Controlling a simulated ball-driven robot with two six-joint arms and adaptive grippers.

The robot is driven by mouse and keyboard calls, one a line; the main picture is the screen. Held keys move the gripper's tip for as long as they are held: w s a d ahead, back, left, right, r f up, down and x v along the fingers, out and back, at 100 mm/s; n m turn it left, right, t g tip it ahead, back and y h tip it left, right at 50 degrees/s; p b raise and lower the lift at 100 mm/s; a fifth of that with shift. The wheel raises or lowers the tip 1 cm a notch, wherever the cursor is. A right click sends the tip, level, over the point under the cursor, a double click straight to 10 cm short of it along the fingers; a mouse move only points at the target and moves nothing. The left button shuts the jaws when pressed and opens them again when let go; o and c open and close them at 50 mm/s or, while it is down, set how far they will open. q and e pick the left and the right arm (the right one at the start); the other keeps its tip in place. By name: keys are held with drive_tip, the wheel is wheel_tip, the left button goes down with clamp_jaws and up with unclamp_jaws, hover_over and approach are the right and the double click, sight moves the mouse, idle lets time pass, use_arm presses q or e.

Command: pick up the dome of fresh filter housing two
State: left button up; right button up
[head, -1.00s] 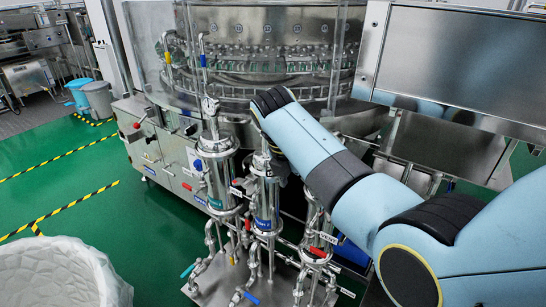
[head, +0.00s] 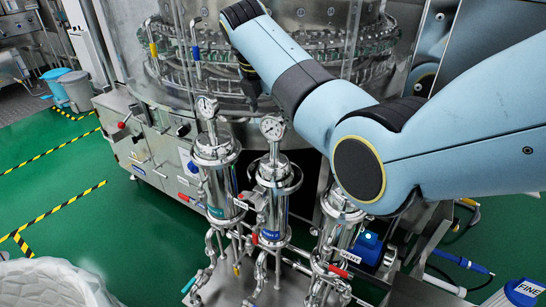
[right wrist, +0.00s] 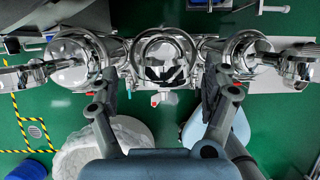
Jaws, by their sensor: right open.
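Three steel filter housings stand in a row. The middle one has a blue label whose text I cannot read surely; its steel dome (head: 274,170) is on top, with a dial gauge (head: 272,127) above it. My right gripper (head: 252,95) shows as dark fingers above and slightly left of that gauge, partly hidden by my own arm. In the right wrist view, my right gripper (right wrist: 160,92) is open and empty, its fingers spread to either side of a shiny round dome (right wrist: 164,45). The fingers appear apart from it. My left gripper is not in view.
The left housing (head: 214,150) and right housing (head: 340,207) stand close beside the middle one. The round washer (head: 290,65) is behind. A white lined bin (head: 50,283) is at lower left. Green floor is clear at left.

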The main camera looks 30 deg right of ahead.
sight(278, 128)
drive_tip(key=shift+d+f, duration=0.15)
drive_tip(key=shift+f, duration=0.3)
drive_tip(key=b+x, duration=0.1)
drive_tip(key=x, duration=0.3)
drive_tip(key=shift+s+d+f, duration=0.1)
drive_tip(key=shift+f, duration=0.15)
drive_tip(key=shift+d+f, duration=0.15)
drive_tip(key=shift+f, duration=0.2)
drive_tip(key=shift+c, duration=1)
clamp_jaws()
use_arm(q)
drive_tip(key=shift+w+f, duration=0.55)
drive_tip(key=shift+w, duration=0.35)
use_arm(e)
drive_tip(key=shift+r, duration=0.2)
